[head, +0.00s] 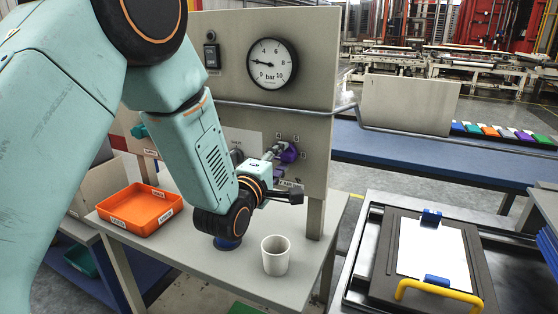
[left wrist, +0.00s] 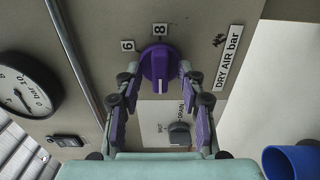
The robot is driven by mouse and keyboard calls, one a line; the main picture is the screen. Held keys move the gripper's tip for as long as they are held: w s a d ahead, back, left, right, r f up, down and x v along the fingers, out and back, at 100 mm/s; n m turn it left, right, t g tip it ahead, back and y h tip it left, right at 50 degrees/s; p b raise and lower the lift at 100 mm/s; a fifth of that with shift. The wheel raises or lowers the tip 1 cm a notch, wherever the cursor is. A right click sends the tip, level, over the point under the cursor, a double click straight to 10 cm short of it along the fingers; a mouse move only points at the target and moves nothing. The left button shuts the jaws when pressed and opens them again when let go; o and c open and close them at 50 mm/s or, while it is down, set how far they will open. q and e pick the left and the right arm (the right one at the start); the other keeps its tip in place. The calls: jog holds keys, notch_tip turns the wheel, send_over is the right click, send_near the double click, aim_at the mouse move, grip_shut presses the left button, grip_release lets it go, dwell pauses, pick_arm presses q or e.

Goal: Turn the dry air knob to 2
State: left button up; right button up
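The purple dry air knob (head: 289,153) sits low on the grey panel. In the left wrist view the knob (left wrist: 152,66) has its ridge upright in the picture, with one end toward the 8 label (left wrist: 160,29). The 6 label (left wrist: 128,45) is to its left, and the DRY AIR bar label (left wrist: 229,57) is to its right. The 2 label is not readable. My left gripper (left wrist: 160,76) is open, its fingers on either side of the knob; whether they touch it is unclear. It also shows in the head view (head: 283,166), partly hidden. My right gripper is not seen.
A round gauge (head: 272,63) is above on the panel, its needle pointing left. A white cup (head: 275,256) and an orange tray (head: 139,208) stand on the table (head: 215,268). A rail (head: 240,105) crosses the panel.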

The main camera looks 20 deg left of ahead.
pick_arm(q)
jog(key=s, duration=1.2)
jog(key=shift+a, duration=0.45)
